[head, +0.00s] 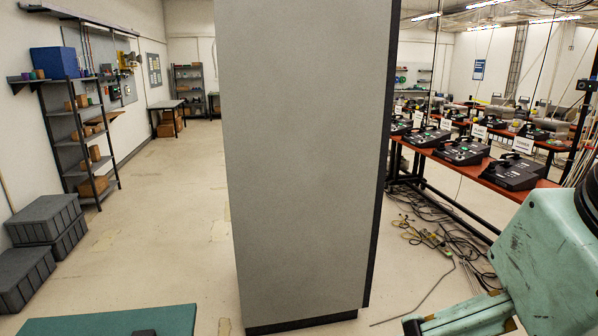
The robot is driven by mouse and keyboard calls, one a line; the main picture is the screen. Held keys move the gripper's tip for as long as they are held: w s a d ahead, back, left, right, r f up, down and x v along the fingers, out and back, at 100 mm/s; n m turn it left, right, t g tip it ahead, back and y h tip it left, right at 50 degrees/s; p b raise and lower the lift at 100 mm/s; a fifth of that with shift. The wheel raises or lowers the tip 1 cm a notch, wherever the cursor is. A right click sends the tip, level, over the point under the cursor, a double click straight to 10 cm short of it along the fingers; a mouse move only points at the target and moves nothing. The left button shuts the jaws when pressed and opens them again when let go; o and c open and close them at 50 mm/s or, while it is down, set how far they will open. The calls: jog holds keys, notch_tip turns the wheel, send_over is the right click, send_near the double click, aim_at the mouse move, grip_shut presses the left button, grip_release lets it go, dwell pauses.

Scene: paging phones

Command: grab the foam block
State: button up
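I cannot make out a foam block for certain in the head view. A small dark object (145,332) shows at the bottom edge, in front of or on a teal-green surface (95,322); it is cut off, and I cannot tell what it is. My gripper is not in view. Only pale green links of my arm show at the lower right.
A tall grey panel (300,150) stands in the middle and blocks the view behind it. Dark grey crates (45,218) lie at the left, near a shelf rack (80,140). Red-topped tables with paging phones (460,150) stand right, cables (440,235) below. Left-centre floor is clear.

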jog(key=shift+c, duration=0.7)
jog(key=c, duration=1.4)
